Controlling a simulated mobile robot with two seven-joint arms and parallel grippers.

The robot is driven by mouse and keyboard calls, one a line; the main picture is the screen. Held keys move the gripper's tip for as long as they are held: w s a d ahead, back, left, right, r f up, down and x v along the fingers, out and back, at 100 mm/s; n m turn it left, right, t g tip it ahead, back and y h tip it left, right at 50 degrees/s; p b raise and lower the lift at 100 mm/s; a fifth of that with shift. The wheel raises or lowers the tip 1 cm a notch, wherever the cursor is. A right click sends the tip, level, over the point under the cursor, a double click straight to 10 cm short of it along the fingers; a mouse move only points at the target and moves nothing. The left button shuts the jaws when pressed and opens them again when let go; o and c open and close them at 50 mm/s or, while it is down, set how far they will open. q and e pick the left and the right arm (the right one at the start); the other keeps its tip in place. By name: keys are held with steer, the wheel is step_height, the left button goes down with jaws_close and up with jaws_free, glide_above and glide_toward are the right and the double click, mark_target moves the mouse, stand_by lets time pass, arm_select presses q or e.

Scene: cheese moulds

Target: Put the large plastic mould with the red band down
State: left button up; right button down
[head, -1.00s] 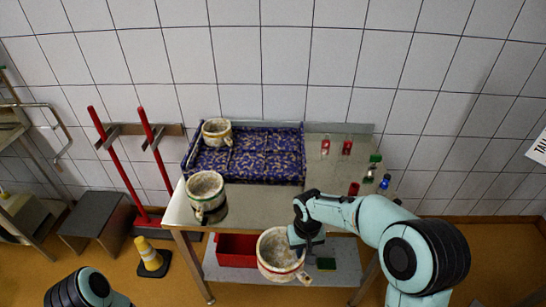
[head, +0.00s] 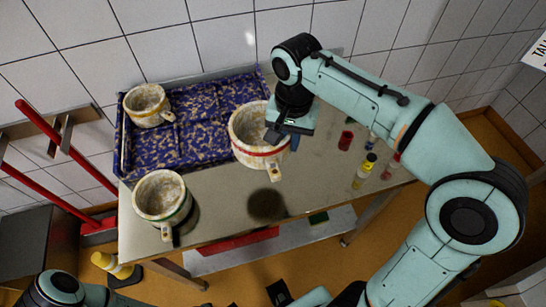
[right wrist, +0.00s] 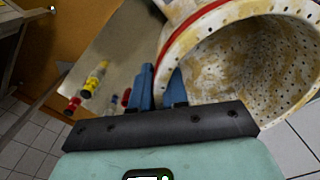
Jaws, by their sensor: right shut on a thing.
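The large plastic mould with the red band (head: 254,148) is whitish with brown stains and has a handle at its front. My right gripper (head: 284,134) is shut on its right wall. The mould is held above the table, with a dark shadow on the tabletop in front of it. In the right wrist view the blue fingers (right wrist: 160,90) pinch the mould wall beside the red band (right wrist: 190,38), and the perforated inside (right wrist: 250,65) shows. My left gripper is out of view; only part of that arm shows at the lower left.
The steel table (head: 225,205) is bare at the front middle. A green-banded mould (head: 162,192) stands front left. A smaller mould (head: 146,103) stands on the blue patterned tray (head: 195,140). Several small bottles, including a yellow one (head: 364,172), stand at the right.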

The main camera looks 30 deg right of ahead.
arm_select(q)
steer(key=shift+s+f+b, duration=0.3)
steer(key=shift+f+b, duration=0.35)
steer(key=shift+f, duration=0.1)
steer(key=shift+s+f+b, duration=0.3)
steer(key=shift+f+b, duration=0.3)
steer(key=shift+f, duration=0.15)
arm_select(e)
steer(key=shift+f, duration=8.55)
steer(key=shift+f, duration=0.2)
steer(key=c, duration=1.1)
jaws_free()
steer(key=shift+c, duration=0.2)
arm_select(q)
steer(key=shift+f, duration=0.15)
arm_select(e)
steer(key=shift+r, duration=0.15)
